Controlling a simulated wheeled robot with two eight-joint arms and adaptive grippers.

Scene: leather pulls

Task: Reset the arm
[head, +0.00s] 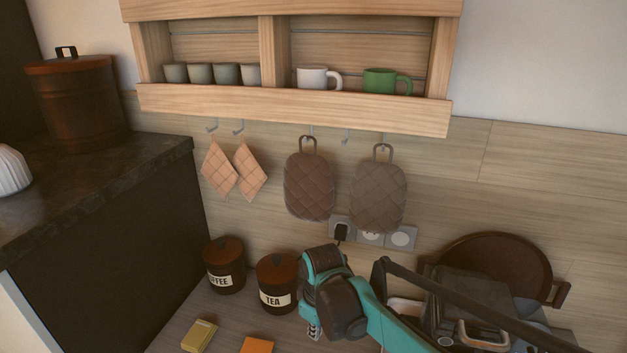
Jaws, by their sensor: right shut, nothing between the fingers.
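My right arm, teal and dark brown, reaches in from the lower right over the counter. My right gripper (314,331) points down at the end of it, just right of the tea canister (274,286). Its fingers are small in the picture and partly hidden by the wrist. They are shut with nothing seen between them. My left gripper is not in view.
The coffee canister (224,267), a yellow box (199,335) and an orange item (257,345) are on the counter. Pot holders (310,187) hang below the wooden shelf (290,102) with cups. A toaster-like appliance (470,300) and brown tray (500,258) stand right.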

